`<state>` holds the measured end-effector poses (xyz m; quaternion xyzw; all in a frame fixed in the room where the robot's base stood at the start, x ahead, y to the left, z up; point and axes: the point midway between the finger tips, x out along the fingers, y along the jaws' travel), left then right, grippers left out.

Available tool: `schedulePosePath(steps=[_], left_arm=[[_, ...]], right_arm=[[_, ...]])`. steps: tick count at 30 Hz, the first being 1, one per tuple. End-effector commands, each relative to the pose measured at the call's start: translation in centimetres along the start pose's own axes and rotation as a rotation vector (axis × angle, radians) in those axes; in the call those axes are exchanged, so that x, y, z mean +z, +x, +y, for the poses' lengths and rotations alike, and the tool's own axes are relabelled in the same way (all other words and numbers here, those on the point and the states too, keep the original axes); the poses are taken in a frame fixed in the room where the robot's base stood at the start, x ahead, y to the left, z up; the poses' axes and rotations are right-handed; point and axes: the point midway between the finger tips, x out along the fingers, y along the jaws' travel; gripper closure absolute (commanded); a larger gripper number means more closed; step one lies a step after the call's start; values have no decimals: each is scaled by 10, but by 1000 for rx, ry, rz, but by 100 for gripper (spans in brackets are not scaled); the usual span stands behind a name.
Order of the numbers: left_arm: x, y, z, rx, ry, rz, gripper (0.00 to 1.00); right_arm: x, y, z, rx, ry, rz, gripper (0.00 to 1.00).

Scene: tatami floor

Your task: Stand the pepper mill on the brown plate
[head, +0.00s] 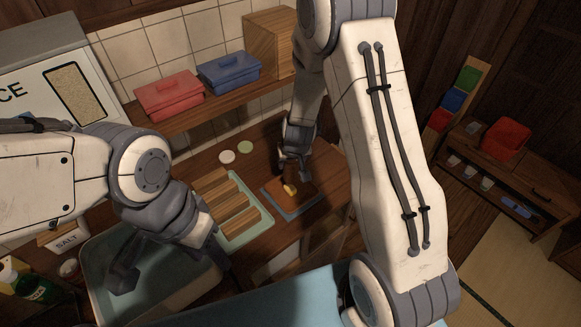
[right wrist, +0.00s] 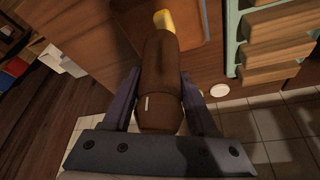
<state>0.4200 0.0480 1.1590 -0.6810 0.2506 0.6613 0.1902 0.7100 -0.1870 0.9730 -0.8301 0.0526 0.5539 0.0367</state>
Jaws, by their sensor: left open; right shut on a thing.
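The brown pepper mill (right wrist: 160,75) with a yellow end is in my right gripper (right wrist: 160,108), between its two fingers in the right wrist view. It looks tilted, with its yellow end pointing away from the gripper. In the head view, the yellow end (head: 290,189) shows just below my right gripper (head: 296,160), over the brown plate (head: 305,188). I cannot tell whether the mill touches the plate. The plate lies on a grey-blue mat on the counter. My left gripper (head: 218,256) is open beside the sink, partly dark and hard to make out.
A pale green rack (head: 262,222) with wooden slats stands left of the plate. A sink basin (head: 98,262) is at lower left, near a salt box (head: 68,240). A shelf above carries red (head: 168,95) and blue (head: 229,70) boxes. White and green discs lie behind.

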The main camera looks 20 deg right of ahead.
Motion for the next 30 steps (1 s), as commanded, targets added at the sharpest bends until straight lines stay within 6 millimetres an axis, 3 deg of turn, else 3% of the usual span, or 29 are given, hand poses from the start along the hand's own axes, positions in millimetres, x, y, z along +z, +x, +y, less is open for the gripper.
schedulePosePath(steps=[5, 9, 21, 22, 24, 30], left_arm=[[1, 16, -1, 0, 1, 0, 50], [1, 16, -1, 0, 1, -1, 50], [1, 19, -1, 0, 1, 0, 50], [1, 19, -1, 0, 1, 0, 50], [1, 18, -1, 0, 1, 0, 50], [1, 18, -1, 0, 1, 0, 50]], right_arm=[[11, 26, -2, 0, -2, -3, 100], [15, 37, -2, 0, 0, -1, 100], [17, 42, -1, -1, 0, 1, 100], [17, 42, -1, -1, 0, 0, 38], [16, 40, -1, -1, 0, 0, 12], [16, 40, -1, -1, 0, 0, 12]])
